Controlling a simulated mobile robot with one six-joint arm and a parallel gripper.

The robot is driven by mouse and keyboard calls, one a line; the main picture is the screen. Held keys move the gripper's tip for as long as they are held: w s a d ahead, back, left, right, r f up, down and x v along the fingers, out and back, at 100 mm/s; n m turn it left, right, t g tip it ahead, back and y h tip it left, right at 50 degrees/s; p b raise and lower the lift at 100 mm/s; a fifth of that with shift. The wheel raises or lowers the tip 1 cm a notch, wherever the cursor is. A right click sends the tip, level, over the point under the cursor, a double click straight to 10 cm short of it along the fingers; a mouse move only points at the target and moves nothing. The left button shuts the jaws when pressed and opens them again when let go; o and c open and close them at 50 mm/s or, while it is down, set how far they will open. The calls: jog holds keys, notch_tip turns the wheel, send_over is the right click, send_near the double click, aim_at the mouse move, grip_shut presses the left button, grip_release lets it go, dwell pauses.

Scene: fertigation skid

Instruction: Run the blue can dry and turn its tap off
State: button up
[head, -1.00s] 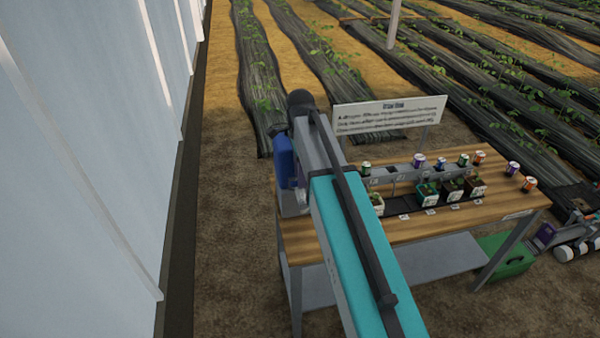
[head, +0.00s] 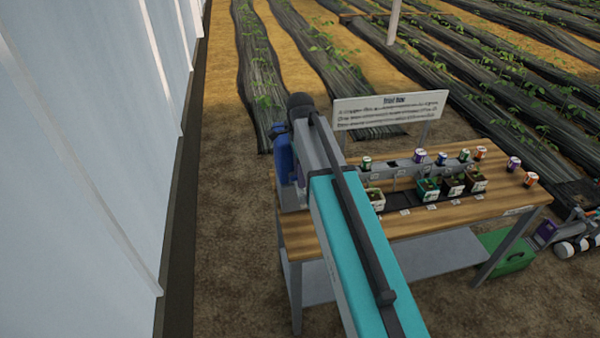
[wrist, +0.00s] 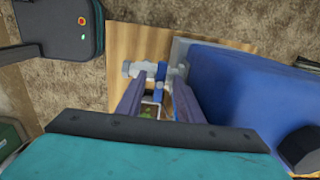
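The blue can (head: 284,157) is a jerry-can shape at the table's left end, partly hidden behind my arm in the head view. In the wrist view its large blue side (wrist: 240,90) fills the right, with a dark round part at the lower right. The tap (wrist: 160,72), with small blue and pale grey parts, is at the can's left side. My gripper (wrist: 158,84) has its two fingers apart, pointing at the tap. A blue tap part shows between the fingertips; I cannot tell whether they touch it. The head view hides my gripper behind the arm.
The wooden table (head: 440,215) holds several potted plants and small coloured cans along a grey rail (head: 405,175). A white sign (head: 390,110) stands behind it. A green crate (head: 508,252) is under its right end. A pale wall (head: 80,150) runs along the left.

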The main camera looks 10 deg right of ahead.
jog(key=shift+s+f, duration=0.25)
jog(key=shift+f, duration=0.65)
